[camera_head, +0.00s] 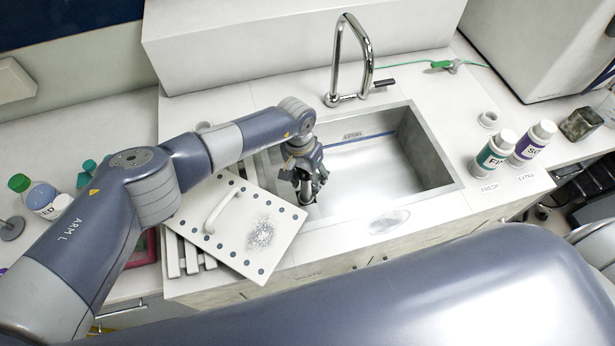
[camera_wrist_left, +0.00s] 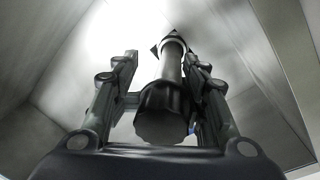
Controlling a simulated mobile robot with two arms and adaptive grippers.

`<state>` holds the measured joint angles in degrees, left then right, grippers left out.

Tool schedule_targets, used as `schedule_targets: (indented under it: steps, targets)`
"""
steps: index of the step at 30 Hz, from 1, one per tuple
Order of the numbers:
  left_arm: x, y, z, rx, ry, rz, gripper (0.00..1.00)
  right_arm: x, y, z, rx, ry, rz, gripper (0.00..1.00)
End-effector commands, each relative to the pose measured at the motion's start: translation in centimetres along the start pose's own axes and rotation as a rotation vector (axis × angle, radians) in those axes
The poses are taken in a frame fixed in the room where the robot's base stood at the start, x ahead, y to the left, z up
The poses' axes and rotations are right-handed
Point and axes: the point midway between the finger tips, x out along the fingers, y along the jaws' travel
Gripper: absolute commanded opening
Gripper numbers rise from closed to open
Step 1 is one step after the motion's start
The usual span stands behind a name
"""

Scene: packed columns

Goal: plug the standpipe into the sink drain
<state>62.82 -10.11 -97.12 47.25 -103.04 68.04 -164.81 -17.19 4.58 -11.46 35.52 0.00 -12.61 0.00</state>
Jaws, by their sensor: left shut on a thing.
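The sink (camera_head: 375,165) is a metal basin set in the white counter. My left gripper (camera_head: 306,196) reaches down into the left end of the sink. In the left wrist view the left gripper (camera_wrist_left: 160,95) is shut on the standpipe (camera_wrist_left: 170,72), a dark grey tube with a wider black knob at the near end. The standpipe's far end points toward the basin floor, with a light ring around it. I cannot tell whether that end sits in the drain; the drain itself is hidden. My right gripper is not in view.
A chrome faucet (camera_head: 347,62) stands behind the sink. A white perforated board (camera_head: 240,225) with a handle lies left of the sink. A green-labelled bottle (camera_head: 493,152) and a purple-labelled bottle (camera_head: 532,143) stand to the right. The sink's right part is clear.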

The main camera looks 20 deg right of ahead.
Motion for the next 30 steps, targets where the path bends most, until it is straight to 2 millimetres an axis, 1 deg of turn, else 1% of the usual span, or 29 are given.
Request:
schedule_targets:
  steps: [2, 3, 5, 6, 7, 17, 20, 23, 26, 30]
  targets:
    - [0.2, 0.0, 0.1, 0.000, -0.001, 0.000, 0.00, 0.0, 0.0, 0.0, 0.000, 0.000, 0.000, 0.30]
    - [0.2, 0.0, 0.1, 0.000, -0.001, 0.000, 0.47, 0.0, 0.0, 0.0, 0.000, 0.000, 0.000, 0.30]
    - [0.2, 0.0, 0.1, 0.000, -0.001, 0.000, 0.60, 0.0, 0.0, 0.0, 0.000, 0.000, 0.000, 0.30]
    - [0.2, 0.0, 0.1, 0.000, -0.001, 0.000, 0.69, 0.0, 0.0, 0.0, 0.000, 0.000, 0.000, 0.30]
    - [0.2, 0.0, 0.1, 0.000, -0.001, 0.000, 0.72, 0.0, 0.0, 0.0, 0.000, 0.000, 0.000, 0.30]
    - [0.1, 0.0, 0.0, 0.001, 0.000, -0.001, 0.72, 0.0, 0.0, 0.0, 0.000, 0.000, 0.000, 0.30]
    - [-0.4, -0.1, 0.0, 0.002, 0.002, -0.001, 0.72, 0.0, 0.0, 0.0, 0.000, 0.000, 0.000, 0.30]
    - [-1.6, -0.1, -0.1, 0.002, 0.002, -0.002, 0.72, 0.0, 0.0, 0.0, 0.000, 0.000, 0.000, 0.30]
    - [-3.6, -0.1, -0.1, 0.003, 0.003, -0.002, 0.72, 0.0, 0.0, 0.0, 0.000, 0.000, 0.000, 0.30]
    - [-6.8, -0.2, -0.1, 0.002, 0.003, -0.003, 0.72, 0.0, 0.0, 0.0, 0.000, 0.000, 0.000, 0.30]
